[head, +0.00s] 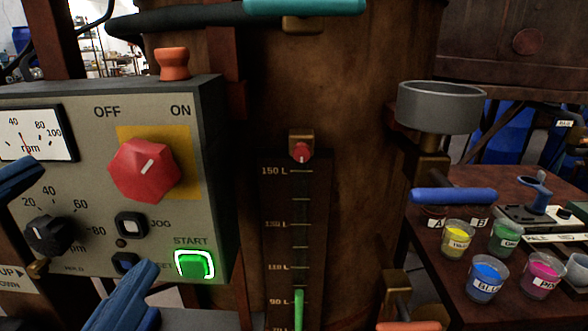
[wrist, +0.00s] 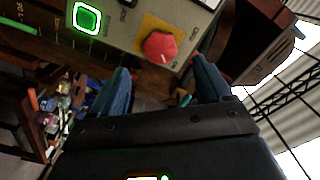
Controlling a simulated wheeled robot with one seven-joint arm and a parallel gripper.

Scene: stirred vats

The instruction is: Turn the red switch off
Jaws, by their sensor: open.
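The red switch (head: 145,170) is a large faceted knob on a yellow plate on the grey control panel (head: 215,130). Its white mark tilts up and to the right, towards the ON label; OFF is printed at upper left. My gripper (head: 95,217) has blue fingers, one at the left edge and one below the switch in the head view. In the wrist view the red switch (wrist: 160,46) shows just beyond the space between the fingertips of my gripper (wrist: 160,66). The jaws are open with nothing between them, apart from the switch.
The green START button (head: 194,264) is lit, below the switch. A black dial (head: 48,235), the JOG button (head: 131,225) and an rpm meter (head: 36,134) share the panel. An orange knob (head: 173,63) sits on top. Paint cups (head: 487,278) stand on a table at right.

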